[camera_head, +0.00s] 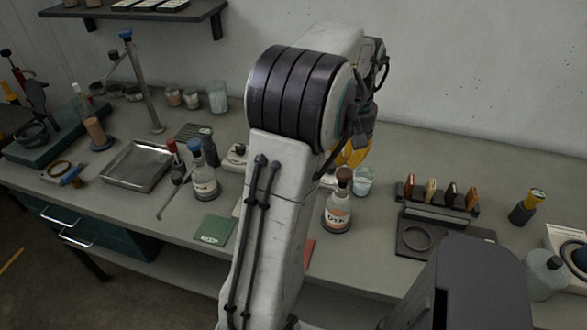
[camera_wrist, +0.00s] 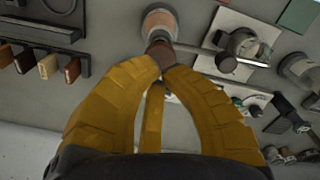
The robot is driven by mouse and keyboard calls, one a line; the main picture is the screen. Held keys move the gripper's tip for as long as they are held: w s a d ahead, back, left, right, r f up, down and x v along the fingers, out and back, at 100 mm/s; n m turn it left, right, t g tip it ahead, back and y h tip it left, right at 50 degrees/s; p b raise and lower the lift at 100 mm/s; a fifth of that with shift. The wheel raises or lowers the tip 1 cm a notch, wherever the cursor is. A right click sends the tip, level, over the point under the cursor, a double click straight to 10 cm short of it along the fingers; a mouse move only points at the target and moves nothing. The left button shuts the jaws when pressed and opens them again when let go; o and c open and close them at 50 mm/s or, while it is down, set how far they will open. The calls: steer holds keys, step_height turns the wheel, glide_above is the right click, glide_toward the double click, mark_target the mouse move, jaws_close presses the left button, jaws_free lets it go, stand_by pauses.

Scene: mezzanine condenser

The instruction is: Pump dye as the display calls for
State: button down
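The bottle with a brown top and orange label (camera_head: 337,214) stands upright on the bench right of my arm. It also shows at the top of the wrist view (camera_wrist: 160,20), its brown top toward me. My gripper (camera_wrist: 166,68) has its yellow fingertips drawn together right at this brown top. Whether they only touch it or pinch it, I cannot tell. In the head view my gripper (camera_head: 355,152) is mostly hidden behind my arm, just above and behind the bottle. A glass beaker (camera_head: 364,182) with pale liquid stands right behind the bottle. I see no readable display.
A metal tray (camera_head: 137,166) is farther left. A rack with several coloured blocks (camera_head: 440,196) stands to the right, near a yellow-capped vial (camera_head: 527,207). A red card (camera_head: 308,252) is partly hidden.

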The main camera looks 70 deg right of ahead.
mark_target(345, 172)
steer(key=shift+f+b, duration=1.95)
steer(key=shift+f, duration=0.75)
steer(key=shift+r, duration=0.2)
steer(key=shift+r+p, duration=3.6)
steer(key=shift+r, duration=0.15)
